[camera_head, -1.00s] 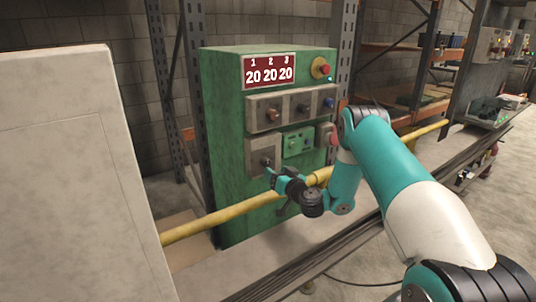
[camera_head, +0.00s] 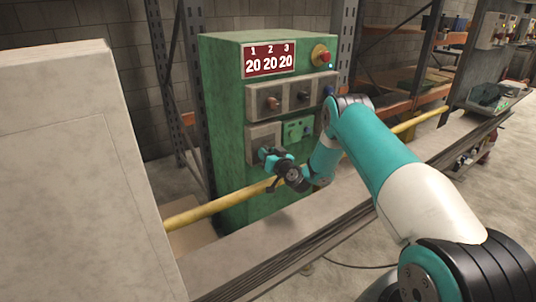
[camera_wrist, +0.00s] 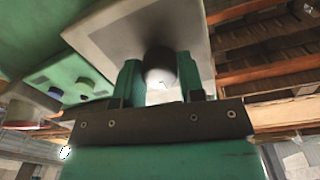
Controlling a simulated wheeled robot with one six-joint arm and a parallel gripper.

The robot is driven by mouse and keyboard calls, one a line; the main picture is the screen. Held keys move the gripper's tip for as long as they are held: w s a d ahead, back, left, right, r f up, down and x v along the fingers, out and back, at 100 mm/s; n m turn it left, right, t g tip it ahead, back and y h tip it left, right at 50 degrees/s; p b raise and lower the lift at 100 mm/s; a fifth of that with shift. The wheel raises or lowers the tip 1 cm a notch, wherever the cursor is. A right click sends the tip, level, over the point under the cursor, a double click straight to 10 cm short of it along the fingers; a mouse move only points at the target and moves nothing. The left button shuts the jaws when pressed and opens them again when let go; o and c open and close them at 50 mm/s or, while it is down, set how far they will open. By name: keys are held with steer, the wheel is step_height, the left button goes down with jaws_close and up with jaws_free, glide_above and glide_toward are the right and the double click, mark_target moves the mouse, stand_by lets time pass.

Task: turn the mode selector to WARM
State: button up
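The green control cabinet (camera_head: 225,110) carries a lower-left grey plate (camera_head: 256,137); my gripper hides most of its knob in the head view. In the wrist view the plate (camera_wrist: 115,42) bears a dark round knob (camera_wrist: 160,62). My gripper (camera_head: 265,154) is at this plate. In the wrist view my gripper (camera_wrist: 160,78) has its two fingers apart, one on each side of the knob. I cannot tell whether they touch it. No WARM label is readable, and the knob's pointing direction is not clear.
Upper grey plates hold other knobs (camera_head: 272,103). A red display (camera_head: 268,62) reads 20 20 20, with a red button (camera_head: 321,55) on a yellow base beside it. A green button box (camera_head: 298,130) is right of the plate. A yellow rail (camera_head: 215,207) crosses in front.

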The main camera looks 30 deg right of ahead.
steer(key=c, duration=0.3)
steer(key=m+b, duration=0.3)
steer(key=m, duration=0.5)
stand_by(0.4)
steer(key=shift+m, duration=0.4)
steer(key=o, duration=0.9)
steer(key=shift+r, duration=0.1)
steer(key=shift+s, duration=0.1)
